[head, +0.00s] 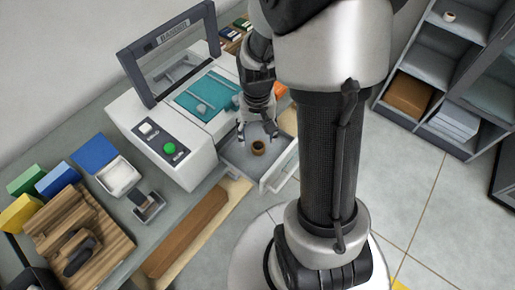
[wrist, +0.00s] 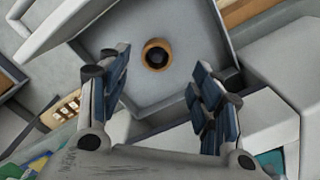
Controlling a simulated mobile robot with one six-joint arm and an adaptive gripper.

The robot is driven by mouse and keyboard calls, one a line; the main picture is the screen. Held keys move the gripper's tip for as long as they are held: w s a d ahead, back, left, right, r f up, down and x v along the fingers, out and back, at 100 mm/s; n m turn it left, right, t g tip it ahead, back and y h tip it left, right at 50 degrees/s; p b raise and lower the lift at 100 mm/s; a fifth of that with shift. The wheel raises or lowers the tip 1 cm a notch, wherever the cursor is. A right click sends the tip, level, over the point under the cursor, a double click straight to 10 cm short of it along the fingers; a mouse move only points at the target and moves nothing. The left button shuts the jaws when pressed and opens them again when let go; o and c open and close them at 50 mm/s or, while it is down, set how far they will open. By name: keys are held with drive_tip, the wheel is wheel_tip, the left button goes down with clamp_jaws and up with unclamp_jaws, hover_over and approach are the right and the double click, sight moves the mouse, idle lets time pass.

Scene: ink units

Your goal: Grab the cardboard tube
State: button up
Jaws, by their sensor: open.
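The cardboard tube (head: 258,147) is a short brown ring with a dark hollow centre. It stands on end in an open grey drawer (head: 238,158) at the front of the white machine. In the wrist view the tube (wrist: 156,53) shows end-on, ahead of the fingertips and roughly between them. My gripper (head: 257,131) is just above and behind the tube in the head view. In the wrist view my gripper (wrist: 163,70) has its two blue-padded fingers wide apart with nothing between them. The tube appears apart from both fingers.
The white machine (head: 170,130) with a dark upright frame stands behind. Coloured boxes (head: 58,180), a white container (head: 119,175) and a wooden board (head: 80,235) lie on the left. Shelves (head: 450,75) stand at right; the floor between is clear.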

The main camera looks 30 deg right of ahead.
sight(259, 148)
drive_tip(key=f+b, duration=0.1)
drive_tip(key=f, duration=0.1)
drive_tip(key=f+b, duration=0.1)
drive_tip(key=f, duration=0.1)
drive_tip(key=f+b, duration=0.1)
drive_tip(key=f, duration=0.1)
drive_tip(key=shift+s+f, duration=0.3)
drive_tip(key=shift+f, duration=0.05)
drive_tip(key=shift+r, duration=0.1)
drive_tip(key=shift+c, duration=0.5)
drive_tip(key=c, duration=0.7)
drive_tip(key=shift+c, duration=0.2)
